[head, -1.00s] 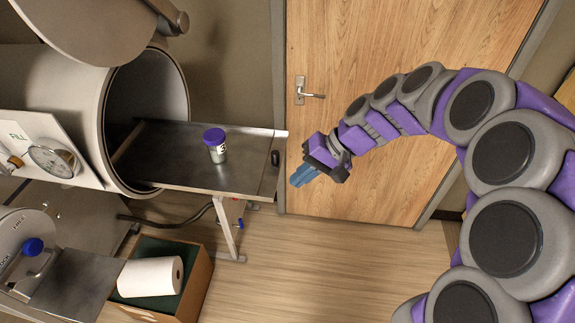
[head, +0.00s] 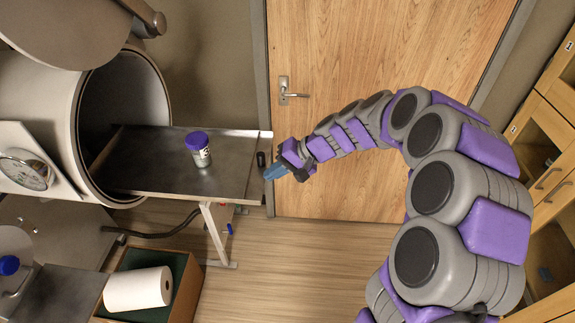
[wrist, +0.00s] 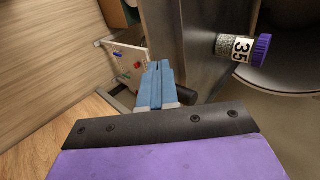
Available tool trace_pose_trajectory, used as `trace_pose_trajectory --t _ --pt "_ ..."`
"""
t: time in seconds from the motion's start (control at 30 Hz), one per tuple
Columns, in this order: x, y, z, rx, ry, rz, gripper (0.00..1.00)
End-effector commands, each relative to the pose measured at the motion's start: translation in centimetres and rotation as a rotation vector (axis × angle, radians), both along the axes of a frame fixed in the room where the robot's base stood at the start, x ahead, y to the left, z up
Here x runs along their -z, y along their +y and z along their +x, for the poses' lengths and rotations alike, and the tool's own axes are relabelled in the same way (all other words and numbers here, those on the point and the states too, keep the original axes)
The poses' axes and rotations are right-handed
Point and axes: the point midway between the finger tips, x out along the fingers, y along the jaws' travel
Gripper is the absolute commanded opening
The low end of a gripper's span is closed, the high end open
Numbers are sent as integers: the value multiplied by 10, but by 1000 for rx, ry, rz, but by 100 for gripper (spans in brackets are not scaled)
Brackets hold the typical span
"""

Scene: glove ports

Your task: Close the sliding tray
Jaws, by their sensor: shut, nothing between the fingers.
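The sliding tray (head: 160,180) is a flat metal tray extending out of the round opening of a large cylindrical chamber (head: 60,110). A dark handle (head: 261,160) sits at its outer right end. A clear jar with a purple lid (head: 199,150) stands upright on the tray; its label reads 35 in the wrist view (wrist: 240,47). My gripper (head: 271,173) has blue fingers, shut and empty, beside the handle at the tray's outer end. In the wrist view the fingertips (wrist: 158,68) are close to the dark handle (wrist: 186,95); I cannot tell whether they touch.
A wooden door (head: 390,60) stands behind my arm. Under the tray are a support leg (head: 215,235) and a box (head: 185,290) with a white paper roll (head: 138,289). A pressure gauge (head: 25,170) is at the left. Wooden cabinets (head: 545,140) stand at the right. The floor right of the box is clear.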

Motion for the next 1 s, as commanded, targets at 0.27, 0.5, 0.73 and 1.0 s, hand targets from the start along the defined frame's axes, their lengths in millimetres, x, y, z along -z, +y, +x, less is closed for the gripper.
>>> trace_pose_trajectory --t 0.27,0.5,0.73,1.0 --pt "2 36 3 -1 -1 -2 0" --pt "1 42 3 0 -1 0 0" --pt "1 41 3 0 -1 0 0" --pt "0 58 4 -2 -2 -1 0"
